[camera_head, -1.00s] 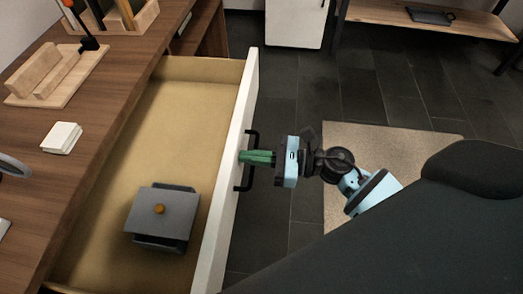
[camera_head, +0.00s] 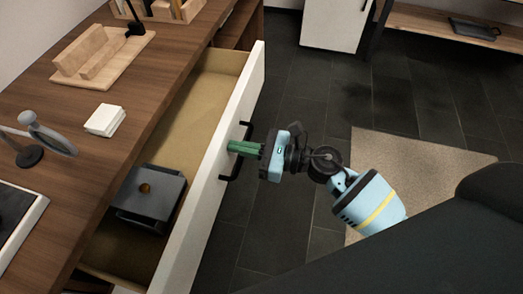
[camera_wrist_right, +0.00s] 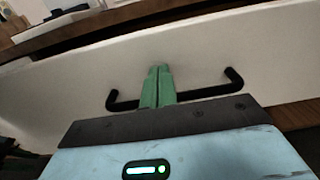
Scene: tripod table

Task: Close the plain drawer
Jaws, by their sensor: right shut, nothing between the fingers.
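The plain drawer, with its white front (camera_head: 218,160), is part way out of the wooden desk, and its tan bottom (camera_head: 200,118) shows in the head view. A black bar handle (camera_head: 228,176) is on the front; it also shows in the right wrist view (camera_wrist_right: 205,93). My right gripper (camera_head: 232,147) is shut and empty. Its green fingertips (camera_wrist_right: 158,75) are at the drawer front, within the handle's span; they look to be against the front, but exact contact is hard to tell. My left gripper is not in view.
A dark grey box (camera_head: 150,196) with a round hole sits in the drawer. The desk top (camera_head: 70,130) holds white square pads (camera_head: 105,120), a wooden stand (camera_head: 100,55) and a round grey object (camera_head: 45,135). Dark floor tiles and a beige rug (camera_head: 420,150) lie to the right.

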